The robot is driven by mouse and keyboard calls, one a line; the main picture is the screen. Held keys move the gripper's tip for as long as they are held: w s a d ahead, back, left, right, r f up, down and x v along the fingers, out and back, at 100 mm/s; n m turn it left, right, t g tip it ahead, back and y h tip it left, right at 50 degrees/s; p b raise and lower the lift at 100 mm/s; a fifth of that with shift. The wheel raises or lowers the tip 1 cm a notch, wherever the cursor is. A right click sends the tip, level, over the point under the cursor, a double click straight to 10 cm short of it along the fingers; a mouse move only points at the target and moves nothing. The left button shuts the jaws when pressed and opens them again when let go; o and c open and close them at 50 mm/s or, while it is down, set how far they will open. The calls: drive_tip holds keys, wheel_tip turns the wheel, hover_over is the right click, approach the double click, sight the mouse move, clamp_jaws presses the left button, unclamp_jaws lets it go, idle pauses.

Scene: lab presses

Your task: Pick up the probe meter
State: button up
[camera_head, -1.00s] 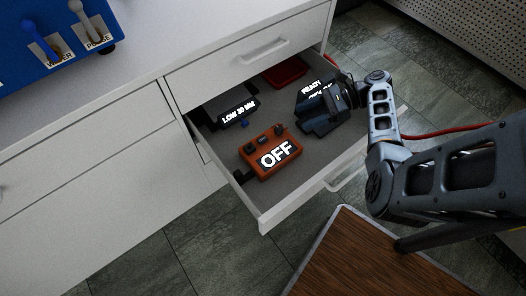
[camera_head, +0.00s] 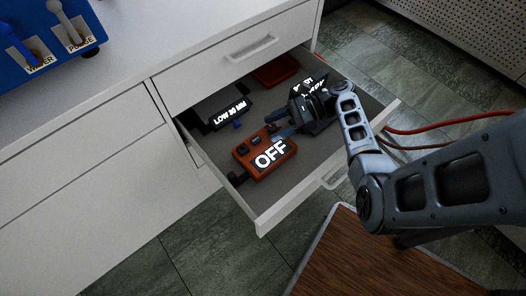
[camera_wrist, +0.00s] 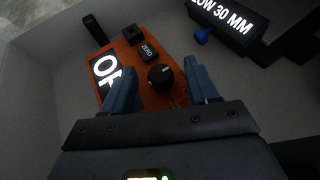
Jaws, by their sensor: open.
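The probe meter, an orange box (camera_head: 245,150) with a lit OFF display, lies in the open drawer (camera_head: 276,205) near its front left part. In the wrist view the orange meter (camera_wrist: 151,97) shows a black knob, a ZERO button and part of its display. My gripper (camera_head: 274,126) is open and empty, just above and behind the meter in the head view. In the wrist view the two blue fingers of my gripper (camera_wrist: 158,70) lie either side of the meter's knob end. I cannot tell whether they touch it.
A black device (camera_head: 229,117) reading LOW 30 MM lies behind the meter. A dark device (camera_head: 318,122) with a partly hidden lit display lies at the right, close to my wrist. A red tray (camera_head: 275,72) sits at the drawer's back. Drawer walls surround them.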

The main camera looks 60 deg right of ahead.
drive_tip(key=shift+c, duration=0.4)
clamp_jaws()
idle(0.9)
